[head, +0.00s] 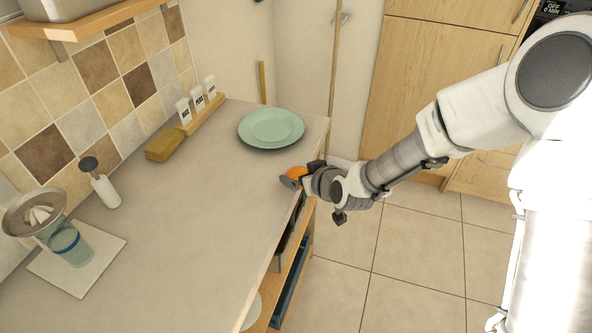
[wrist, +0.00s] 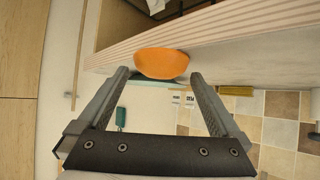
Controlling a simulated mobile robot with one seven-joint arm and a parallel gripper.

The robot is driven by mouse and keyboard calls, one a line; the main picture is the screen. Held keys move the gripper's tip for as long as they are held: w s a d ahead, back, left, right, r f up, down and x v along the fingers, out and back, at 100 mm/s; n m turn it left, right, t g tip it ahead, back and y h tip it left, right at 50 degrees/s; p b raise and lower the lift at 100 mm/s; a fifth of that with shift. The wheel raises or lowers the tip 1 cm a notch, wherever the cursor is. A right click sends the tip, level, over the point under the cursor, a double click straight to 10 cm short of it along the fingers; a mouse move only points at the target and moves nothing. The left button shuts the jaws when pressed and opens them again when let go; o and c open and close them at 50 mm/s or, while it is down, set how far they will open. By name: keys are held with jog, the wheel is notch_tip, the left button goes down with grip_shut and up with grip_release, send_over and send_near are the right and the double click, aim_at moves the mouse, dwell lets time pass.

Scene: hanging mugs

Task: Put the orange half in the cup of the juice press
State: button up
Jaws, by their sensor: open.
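The orange half (head: 296,173) is at the counter's right edge, just in front of the green plate. In the wrist view the orange half (wrist: 162,64) shows its rounded side between and slightly beyond my fingertips. My gripper (head: 293,181) is open, with one finger on each side of the orange half; whether either finger touches it I cannot tell. The juice press (head: 66,240) stands far off at the lower left of the head view.
A white board (head: 98,250) lies under the press. A dark-topped bottle (head: 105,190), a yellow-brown block (head: 165,144) and several labelled white shakers (head: 184,111) line the tiled wall. The green plate (head: 270,128) is at the back right. The middle counter (head: 200,220) is clear.

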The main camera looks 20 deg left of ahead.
jog(key=shift+w+a+f, duration=0.2)
jog(key=shift+a, duration=0.1)
jog(key=c, duration=1.5)
jog(key=shift+r, duration=0.1)
jog(key=shift+r, duration=0.1)
